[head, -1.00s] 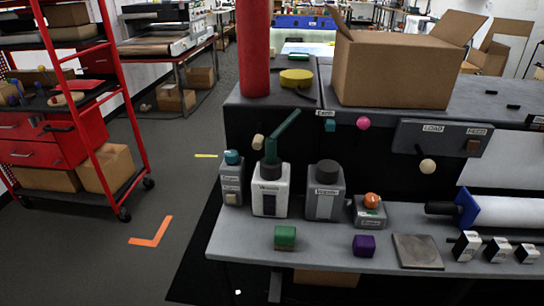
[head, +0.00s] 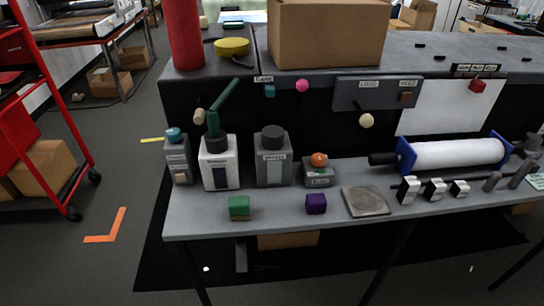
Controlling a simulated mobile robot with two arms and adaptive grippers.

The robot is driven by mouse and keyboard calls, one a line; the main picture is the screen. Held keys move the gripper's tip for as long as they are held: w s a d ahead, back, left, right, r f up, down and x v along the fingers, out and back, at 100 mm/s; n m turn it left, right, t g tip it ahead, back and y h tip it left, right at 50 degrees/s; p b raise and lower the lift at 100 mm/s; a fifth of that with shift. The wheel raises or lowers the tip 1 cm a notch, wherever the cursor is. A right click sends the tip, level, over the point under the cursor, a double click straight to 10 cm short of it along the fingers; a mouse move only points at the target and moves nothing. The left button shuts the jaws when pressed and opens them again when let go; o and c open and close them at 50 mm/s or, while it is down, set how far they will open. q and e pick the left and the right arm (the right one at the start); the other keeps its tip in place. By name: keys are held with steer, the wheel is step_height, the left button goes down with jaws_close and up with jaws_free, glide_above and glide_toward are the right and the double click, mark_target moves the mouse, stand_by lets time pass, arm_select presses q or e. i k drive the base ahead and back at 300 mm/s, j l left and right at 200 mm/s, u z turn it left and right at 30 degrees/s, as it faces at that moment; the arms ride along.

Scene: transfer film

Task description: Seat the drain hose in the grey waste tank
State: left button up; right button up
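The grey waste tank (head: 273,170) stands on the bench shelf with a dark round cap on top; its label is too small to read surely. To its left stands a white tank (head: 219,165) with a dark cap. A dark green bent hose (head: 223,104), which looks like the drain hose, rises from the top of the white tank and leans up to the right. Its lower end is at that cap; I cannot tell how deep it sits. It is apart from the grey tank. Neither of my grippers shows.
A small grey unit with a blue knob (head: 174,134) is left of the tanks; one with an orange knob (head: 319,160) is right. Green (head: 239,207) and purple (head: 316,204) blocks and a grey plate (head: 366,201) sit in front. A white roller (head: 455,153) lies right.

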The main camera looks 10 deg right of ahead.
mark_target(273, 151)
steer(key=i+j+z, duration=0.1)
steer(key=j+z, duration=0.3)
steer(key=j, duration=0.15)
steer(key=j+z, duration=0.4)
steer(key=j, duration=0.15)
steer(key=j+z, duration=0.4)
steer(key=j, duration=0.15)
